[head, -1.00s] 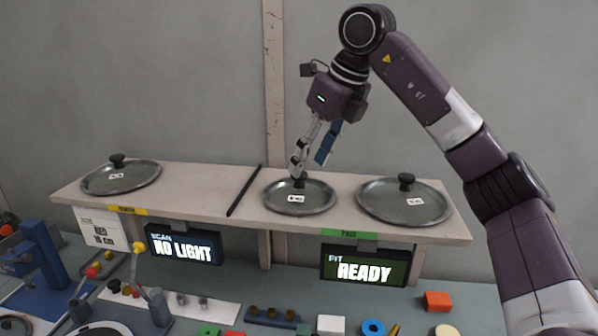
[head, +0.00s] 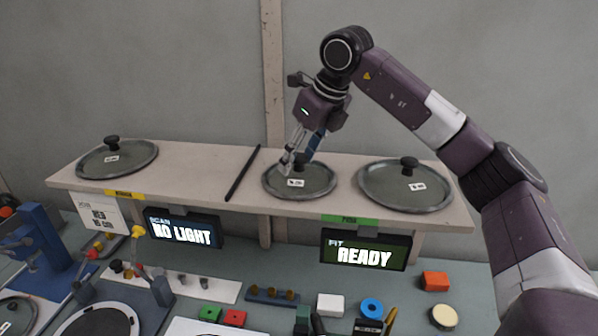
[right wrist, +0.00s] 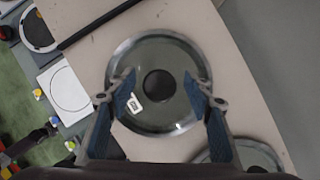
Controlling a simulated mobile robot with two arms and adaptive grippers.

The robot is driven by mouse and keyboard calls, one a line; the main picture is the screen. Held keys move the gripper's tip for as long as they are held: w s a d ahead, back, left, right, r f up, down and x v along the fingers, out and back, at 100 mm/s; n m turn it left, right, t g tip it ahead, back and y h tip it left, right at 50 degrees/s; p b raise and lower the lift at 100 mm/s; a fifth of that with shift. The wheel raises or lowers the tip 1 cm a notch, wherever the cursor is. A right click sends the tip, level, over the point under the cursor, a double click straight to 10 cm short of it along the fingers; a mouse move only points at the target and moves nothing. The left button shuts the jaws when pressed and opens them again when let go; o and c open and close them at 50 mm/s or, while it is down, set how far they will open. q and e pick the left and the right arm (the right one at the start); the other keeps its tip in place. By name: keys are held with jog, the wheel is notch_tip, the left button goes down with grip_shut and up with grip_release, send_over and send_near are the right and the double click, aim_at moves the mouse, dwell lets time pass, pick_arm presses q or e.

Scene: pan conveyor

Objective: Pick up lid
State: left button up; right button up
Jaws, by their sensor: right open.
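Three round glass lids with metal rims and black knobs lie on the shelf. The left lid (head: 117,160) is at the shelf's left end. The middle lid (head: 303,184) lies right of the black divider, and the right lid (head: 403,190) is near the right end. My right gripper (head: 293,166) is open at the middle lid's knob. In the right wrist view the middle lid's knob (right wrist: 159,84) shows between and ahead of the two spread fingers (right wrist: 160,93); contact cannot be told. My left gripper is not in view.
The shelf (head: 205,178) has a black divider bar (head: 243,173). Below it hang a "NO LIGHT" screen (head: 183,231) and a "READY" screen (head: 364,252). The bench holds an orange block (head: 435,281), a white block (head: 330,305) and a blue ring (head: 371,308).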

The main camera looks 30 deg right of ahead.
jog(key=shift+s, duration=0.1)
jog(key=shift+c, duration=0.3)
jog(key=c, duration=0.7)
grip_shut()
jog(key=shift+r, duration=0.1)
